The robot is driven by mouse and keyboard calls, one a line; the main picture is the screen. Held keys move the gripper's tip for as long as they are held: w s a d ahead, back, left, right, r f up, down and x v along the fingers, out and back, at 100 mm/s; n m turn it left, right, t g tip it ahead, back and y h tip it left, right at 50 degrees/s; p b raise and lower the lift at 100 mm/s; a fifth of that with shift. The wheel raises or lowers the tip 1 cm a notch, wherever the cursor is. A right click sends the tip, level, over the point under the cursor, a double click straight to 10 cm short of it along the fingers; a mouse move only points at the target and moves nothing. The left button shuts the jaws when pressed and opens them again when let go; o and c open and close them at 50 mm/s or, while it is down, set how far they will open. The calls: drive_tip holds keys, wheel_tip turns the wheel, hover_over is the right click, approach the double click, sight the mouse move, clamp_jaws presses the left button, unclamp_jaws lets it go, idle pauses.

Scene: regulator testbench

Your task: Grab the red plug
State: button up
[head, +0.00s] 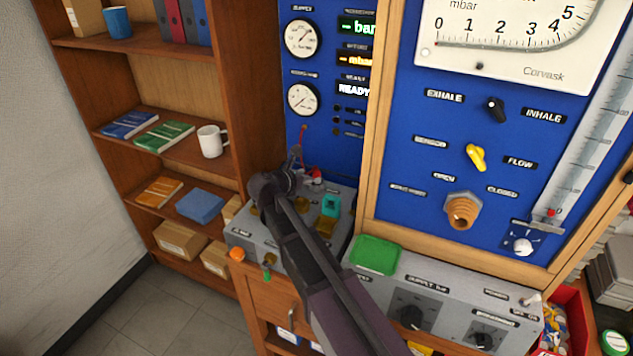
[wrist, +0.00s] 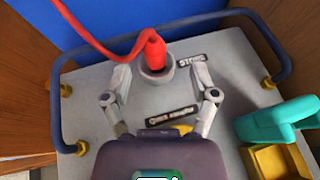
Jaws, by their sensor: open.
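The red plug (wrist: 153,50) stands in a round grey socket (wrist: 155,72) on the grey bench top, next to a label reading STORE, in the wrist view. A red cable runs from its top to the upper left. My gripper (wrist: 165,80) is open, with one finger on each side of the socket and plug; the fingers look apart from both. In the head view the plug shows as a small red spot (head: 316,174) beside my gripper (head: 297,165), partly hidden by my arm.
A blue rail (wrist: 283,45) on yellow feet runs around the bench top. A teal handle (wrist: 275,122) stands near a yellow block (wrist: 275,160) at right. In the head view, the blue gauge panel (head: 345,150) rises behind, and a shelf with a mug (head: 211,141) is at left.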

sight(314, 174)
drive_tip(key=shift+a+b+x, duration=0.15)
drive_tip(key=shift+b+x, duration=0.3)
drive_tip(key=shift+x, duration=0.7)
drive_tip(key=shift+a+b+x, duration=0.15)
drive_tip(key=shift+b+x, duration=0.25)
drive_tip(key=shift+x, duration=0.7)
drive_tip(key=shift+w+d, duration=0.3)
drive_tip(key=shift+w, duration=0.2)
clamp_jaws()
